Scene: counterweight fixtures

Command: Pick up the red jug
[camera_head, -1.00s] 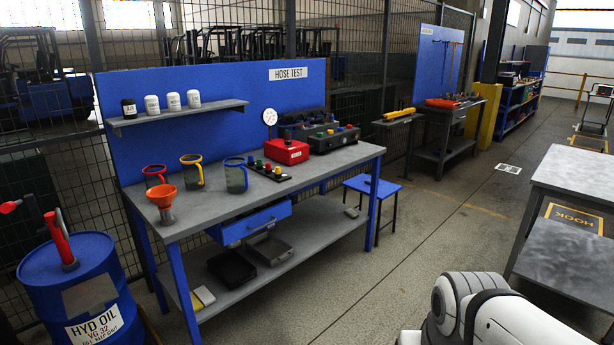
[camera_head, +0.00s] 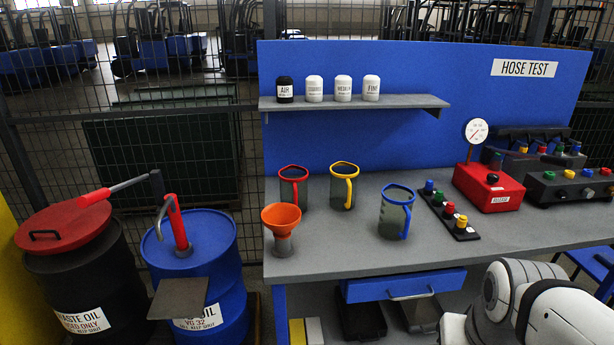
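The red jug (camera_head: 293,191) stands upright on the grey workbench (camera_head: 330,252). It is a dark translucent jug with a red rim. An orange funnel (camera_head: 281,221) stands in front of it and hides part of its lower side. A jug with a yellow rim and handle (camera_head: 343,187) stands just right of it, and a jug with a blue rim and handle (camera_head: 396,213) stands further right and nearer. My white arm shows at the bottom right. My gripper is not in view.
A shelf (camera_head: 350,103) with several small canisters is above the jugs. A hose test box (camera_head: 489,187) and a strip of coloured caps (camera_head: 447,211) are to the right. A blue oil drum (camera_head: 212,243) with a red-handled pump stands left of the bench.

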